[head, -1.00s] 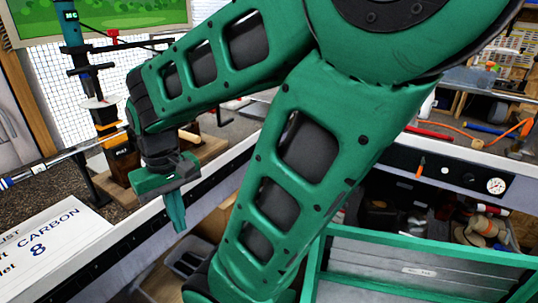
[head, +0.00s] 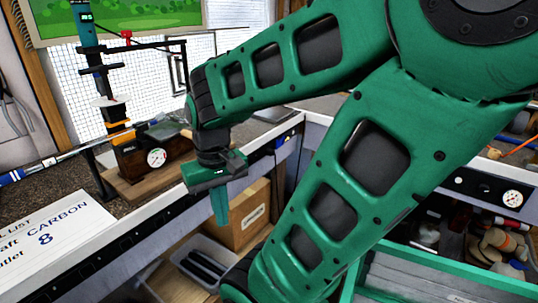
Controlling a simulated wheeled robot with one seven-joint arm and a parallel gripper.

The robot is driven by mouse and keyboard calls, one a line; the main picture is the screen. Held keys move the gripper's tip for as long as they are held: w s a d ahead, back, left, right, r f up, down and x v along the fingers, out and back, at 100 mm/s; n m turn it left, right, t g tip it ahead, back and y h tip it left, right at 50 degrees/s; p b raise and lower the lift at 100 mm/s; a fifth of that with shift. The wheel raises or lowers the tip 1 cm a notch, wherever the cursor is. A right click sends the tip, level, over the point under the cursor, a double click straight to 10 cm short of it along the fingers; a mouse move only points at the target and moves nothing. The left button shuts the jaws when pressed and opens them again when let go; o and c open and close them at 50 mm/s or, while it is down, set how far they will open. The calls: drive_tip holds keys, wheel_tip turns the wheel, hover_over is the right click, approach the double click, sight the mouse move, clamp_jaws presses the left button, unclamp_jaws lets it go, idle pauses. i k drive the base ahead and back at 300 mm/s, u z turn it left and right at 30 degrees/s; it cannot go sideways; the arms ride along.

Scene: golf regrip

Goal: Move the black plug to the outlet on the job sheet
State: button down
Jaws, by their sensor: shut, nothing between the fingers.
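The job sheet (head: 85,226) is the white card lying on the bench at the lower left. Its left edge is cut off; the visible text reads "LIST", "aft CARBON" and "let 8". My gripper (head: 220,213) points down, shut and empty, in front of the bench edge and to the right of the sheet. I cannot make out the black plug. A dark strip with a small blue part (head: 283,140) runs along the bench face behind my gripper; whether it holds the outlets is too small to tell.
A stand with a dial gauge (head: 157,157) is on the bench, with a club shaft (head: 65,157) across it. Below are a cardboard box (head: 240,214) and a grey bin (head: 190,262). A green-edged drawer (head: 440,262) is at the lower right. My arm hides much of the right.

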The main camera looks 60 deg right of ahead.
sight(268, 151)
drive_tip(key=u, duration=0.15)
drive_tip(key=i, duration=0.25)
drive_tip(key=z, duration=1.05)
drive_tip(key=i, duration=0.5)
drive_tip(key=z, duration=0.15)
